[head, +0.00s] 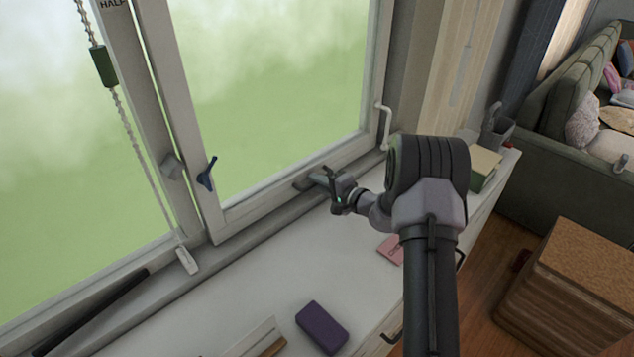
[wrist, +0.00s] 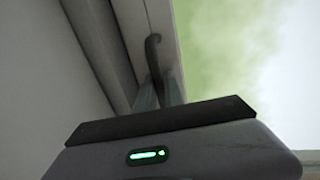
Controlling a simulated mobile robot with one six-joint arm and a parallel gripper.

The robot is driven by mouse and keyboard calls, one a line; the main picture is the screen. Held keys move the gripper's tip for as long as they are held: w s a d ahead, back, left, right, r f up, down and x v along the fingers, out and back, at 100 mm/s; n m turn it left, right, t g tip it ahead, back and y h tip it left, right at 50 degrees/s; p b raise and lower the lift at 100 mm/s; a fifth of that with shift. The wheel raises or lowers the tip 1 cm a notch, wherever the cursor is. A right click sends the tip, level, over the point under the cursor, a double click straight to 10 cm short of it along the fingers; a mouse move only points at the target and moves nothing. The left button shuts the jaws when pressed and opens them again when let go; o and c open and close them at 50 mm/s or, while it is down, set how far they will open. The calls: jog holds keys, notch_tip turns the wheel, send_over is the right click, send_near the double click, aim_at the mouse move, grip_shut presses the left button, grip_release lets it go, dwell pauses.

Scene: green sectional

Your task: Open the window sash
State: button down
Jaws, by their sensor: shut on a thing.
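The window sash (head: 285,197) is a white frame around a pane with a blurred green view, and stands in or close to its frame; I cannot tell whether there is a gap. A blue lever handle (head: 207,174) sits on its left stile. My gripper (head: 318,179) is at the sash's bottom rail, above the sill. In the wrist view, my gripper (wrist: 159,92) is shut on a dark curved handle (wrist: 153,52) on the rail. The handle's lower part is hidden between the fingers.
A white bar handle (head: 385,126) is at the right. A beaded cord with a green weight (head: 104,66) hangs at the left. A purple box (head: 322,327), a pink card (head: 391,249) and a green box (head: 484,168) lie on the white counter (head: 250,290).

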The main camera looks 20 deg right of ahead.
jog(key=p, duration=0.4)
send_near(303, 106)
jog(key=x, duration=0.4)
jog(key=shift+w+a, duration=0.1)
jog(key=shift+w, duration=0.3)
jog(key=shift+f, duration=0.1)
jog(key=c, duration=1.7)
grip_release()
jog(key=shift+c, duration=0.2)
jog(key=v, duration=1.7)
jog(key=shift+s+p, duration=0.2)
jog(key=shift+p, duration=0.25)
